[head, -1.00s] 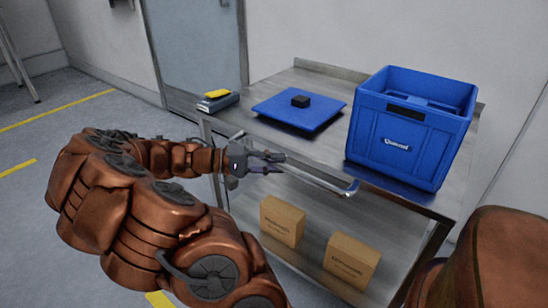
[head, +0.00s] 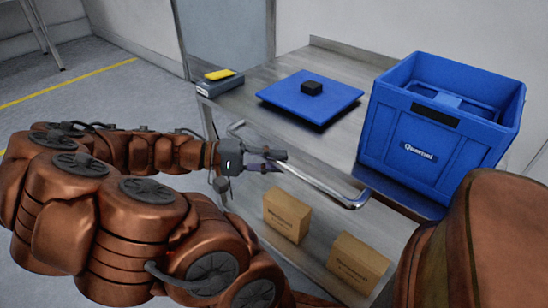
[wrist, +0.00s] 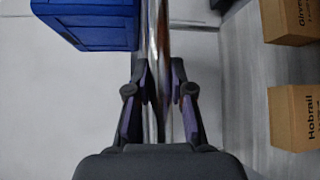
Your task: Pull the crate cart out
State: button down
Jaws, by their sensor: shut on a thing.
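The crate cart is a steel two-shelf cart; its top (head: 262,132) bears a blue crate (head: 440,130) at the right. A bent metal handle bar (head: 318,184) runs along the cart's near side. My gripper (head: 281,161) is at this bar, left of its middle. In the wrist view the bar (wrist: 158,45) runs between the two fingers (wrist: 158,85), one on each side, and my gripper is shut on it. The exact finger contact is hard to make out. The cart's far wheels and most of its legs are hidden.
A blue flat platform (head: 310,97) with a black block (head: 312,88) and a grey device with a yellow top (head: 219,80) sit on the cart. Two cardboard boxes (head: 287,213) (head: 356,262) are on the lower shelf. A wall and door (head: 225,35) stand behind. Open floor lies left.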

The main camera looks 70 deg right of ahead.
jog(key=shift+a, duration=0.1)
jog(key=c, duration=1)
grip_release()
jog(key=v, duration=1.2)
